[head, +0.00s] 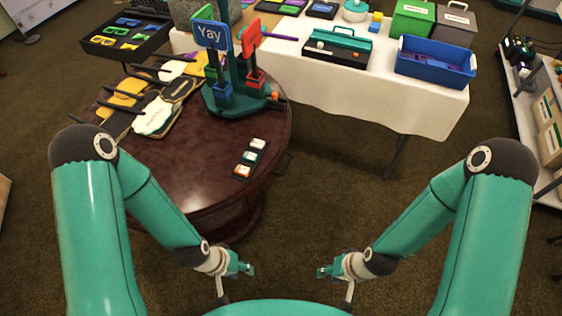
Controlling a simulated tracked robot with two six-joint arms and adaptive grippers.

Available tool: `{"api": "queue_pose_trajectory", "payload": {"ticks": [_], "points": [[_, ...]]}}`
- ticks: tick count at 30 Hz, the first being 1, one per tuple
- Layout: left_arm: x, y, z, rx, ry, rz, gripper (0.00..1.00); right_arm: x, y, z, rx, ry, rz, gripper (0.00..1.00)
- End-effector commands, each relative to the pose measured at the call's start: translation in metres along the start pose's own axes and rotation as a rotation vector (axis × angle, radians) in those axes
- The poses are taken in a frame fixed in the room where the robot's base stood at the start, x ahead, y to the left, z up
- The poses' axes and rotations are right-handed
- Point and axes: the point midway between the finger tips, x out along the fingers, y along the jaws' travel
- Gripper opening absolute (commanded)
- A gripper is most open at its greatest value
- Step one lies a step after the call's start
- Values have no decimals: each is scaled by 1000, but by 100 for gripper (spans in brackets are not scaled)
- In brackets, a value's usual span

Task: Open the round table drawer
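The round table (200,170) is dark, glossy wood and stands left of centre. A dark protrusion (283,163) sticks out at its right edge, below the top; it may be the drawer's pull, but I cannot tell. No drawer front shows clearly. My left gripper (238,286) is low in the view, in front of and below the table's near edge. It looks open and empty, with its fingers spread. My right gripper (333,289) is to the right of it, also open and empty. Neither touches the table.
On the round table are a teal stand (235,98) with a "Yay" sign (212,35), several paddle-shaped signs and a small strip of blocks (250,158). Behind is a white-clothed table (330,95) with a blue bin (436,62). Shelving is at right. Carpet (340,205) is clear between.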

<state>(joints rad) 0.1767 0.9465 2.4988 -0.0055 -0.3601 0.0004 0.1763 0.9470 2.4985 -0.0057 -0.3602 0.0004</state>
Motion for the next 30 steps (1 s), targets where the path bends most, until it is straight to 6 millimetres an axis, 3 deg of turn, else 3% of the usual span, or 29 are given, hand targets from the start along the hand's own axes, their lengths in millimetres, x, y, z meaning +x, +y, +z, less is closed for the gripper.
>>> {"api": "queue_pose_trajectory", "payload": {"ticks": [11,14,17,20,24,30], "points": [[4,-1,0,1,0,0,40,3,2,-2,4,1,2,37],[16,-6,0,0,0,0,40,16,9,-11,20,-3,11,37],[38,-14,0,1,0,0,40,44,10,-28,53,-12,22,37],[70,-25,0,0,0,0,40,75,23,-56,110,-28,22,37],[123,-44,0,0,-1,0,40,116,34,-109,211,-51,-41,37],[198,-72,-1,0,-1,0,40,141,22,-197,316,-57,-271,37]]}}
